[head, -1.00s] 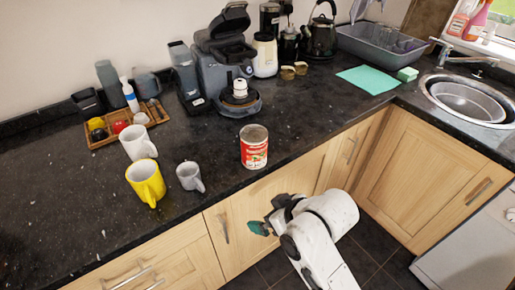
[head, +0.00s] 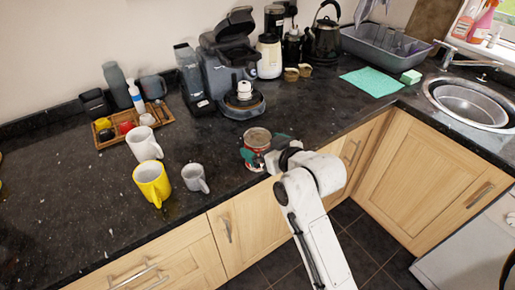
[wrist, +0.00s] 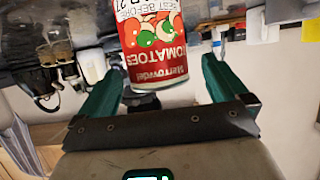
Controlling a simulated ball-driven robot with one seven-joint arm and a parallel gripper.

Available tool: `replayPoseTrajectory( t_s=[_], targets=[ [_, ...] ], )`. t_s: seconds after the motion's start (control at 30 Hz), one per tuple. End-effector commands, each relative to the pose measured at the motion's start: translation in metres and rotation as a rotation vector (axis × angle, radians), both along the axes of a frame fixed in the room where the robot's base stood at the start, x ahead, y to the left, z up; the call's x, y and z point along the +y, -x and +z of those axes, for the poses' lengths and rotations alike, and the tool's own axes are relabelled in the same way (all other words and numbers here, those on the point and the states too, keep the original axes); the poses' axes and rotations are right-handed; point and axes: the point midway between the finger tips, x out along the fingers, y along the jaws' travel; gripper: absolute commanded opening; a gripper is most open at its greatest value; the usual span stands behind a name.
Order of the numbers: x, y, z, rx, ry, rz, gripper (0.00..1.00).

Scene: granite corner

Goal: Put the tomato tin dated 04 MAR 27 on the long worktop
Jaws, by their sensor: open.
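The tomato tin (head: 257,139) stands upright on the dark long worktop (head: 90,215), near its front edge. In the wrist view the tin (wrist: 152,42) appears upside down, with a red label, tomato pictures and a white best-before band. Only the end of the date shows, seemingly "R 27"; the rest is cut off. My gripper (head: 266,152) is at the tin, with its green fingers open on either side. In the wrist view the gripper (wrist: 161,75) shows a gap between each finger and the tin.
A grey mug (head: 194,178), a yellow mug (head: 152,184) and a white mug (head: 144,144) stand left of the tin. A coffee machine (head: 229,60) stands behind it. The worktop is clear to the right, up to a green cloth (head: 371,81).

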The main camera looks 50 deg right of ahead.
Motion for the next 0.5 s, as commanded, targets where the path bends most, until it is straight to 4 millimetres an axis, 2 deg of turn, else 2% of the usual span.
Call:
replayPoseTrajectory(
  t_s=[0.1, 0.23, 0.5],
  targets=[
    [-0.010, -0.016, 0.000, 0.001, 0.001, -0.001, 1.00],
    [-0.013, -0.030, -0.008, 0.001, 0.001, 0.000, 1.00],
    [-0.014, -0.036, -0.012, 0.001, 0.000, 0.000, 1.00]
  ],
)
